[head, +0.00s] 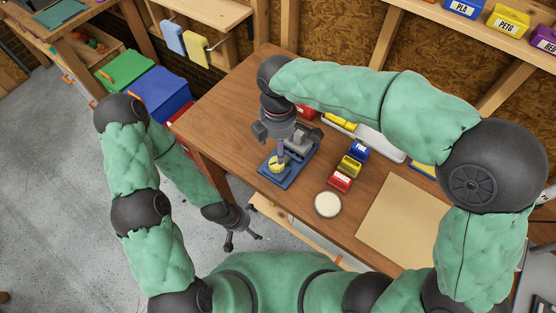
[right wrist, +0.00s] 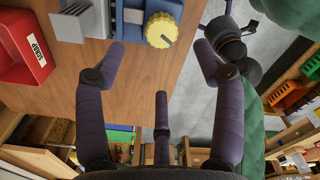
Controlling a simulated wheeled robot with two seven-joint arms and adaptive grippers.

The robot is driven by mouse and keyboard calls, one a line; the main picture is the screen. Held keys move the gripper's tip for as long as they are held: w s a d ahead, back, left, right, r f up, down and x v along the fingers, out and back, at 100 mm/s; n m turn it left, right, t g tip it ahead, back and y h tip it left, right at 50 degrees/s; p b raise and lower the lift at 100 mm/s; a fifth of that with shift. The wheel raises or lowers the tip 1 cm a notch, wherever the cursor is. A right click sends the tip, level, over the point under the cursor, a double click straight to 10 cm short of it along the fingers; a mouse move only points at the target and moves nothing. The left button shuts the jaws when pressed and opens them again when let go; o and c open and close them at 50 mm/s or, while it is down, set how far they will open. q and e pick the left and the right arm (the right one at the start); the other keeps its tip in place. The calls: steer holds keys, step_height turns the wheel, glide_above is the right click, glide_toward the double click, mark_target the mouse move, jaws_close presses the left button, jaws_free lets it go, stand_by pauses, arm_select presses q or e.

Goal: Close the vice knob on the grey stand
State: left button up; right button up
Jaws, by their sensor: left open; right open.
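A yellow ridged knob (head: 277,164) sits at the near end of a blue base (head: 273,178) on the wooden table, with a grey block (head: 301,140) behind it. In the right wrist view the knob (right wrist: 161,30) shows whole, its lower rim near the line between the fingertips. My right gripper (head: 281,148) reaches down over the knob from above. Its fingers (right wrist: 158,48) are spread on both sides of the knob and apart from it. My left gripper (head: 241,236) is open and empty, low beside the table's near left edge.
Small blue, yellow and red bins (head: 341,180) stand right of the base. A round cream disc (head: 328,204) and a tan sheet (head: 401,222) lie nearer right. A red bin labelled SCRAP (right wrist: 22,50) is left in the wrist view. Bare wood (head: 232,115) lies left of the base.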

step_height(320, 180, down, 9)
steer(key=shift+f+b, duration=0.1)
steer(key=shift+b, duration=1.05)
steer(key=c, duration=1.1)
